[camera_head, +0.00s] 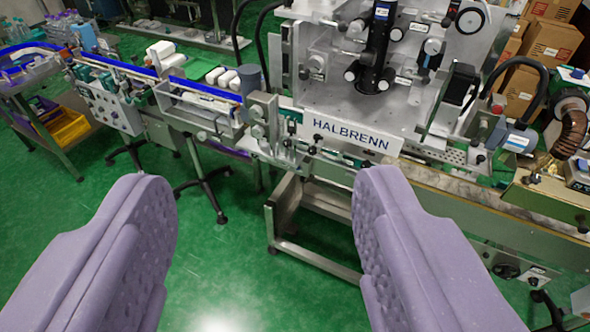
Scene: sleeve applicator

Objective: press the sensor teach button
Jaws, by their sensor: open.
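My gripper (265,185) shows as two lavender padded fingers, spread wide apart with nothing between them. The sleeve applicator (440,118) is a silver machine with a white plate lettered HALBRENN (350,132), at the upper right beyond the fingers. Small dark and teal fittings (292,125) sit at its front left, beside the conveyor. I cannot tell which part is the sensor or its teach button; it is too small or hidden. The gripper is apart from the machine, in front of and below it in the picture.
A metal frame (310,258) stands below the machine. A cart with a yellow bin (68,132) is far left. Cardboard boxes (550,42) are upper right.

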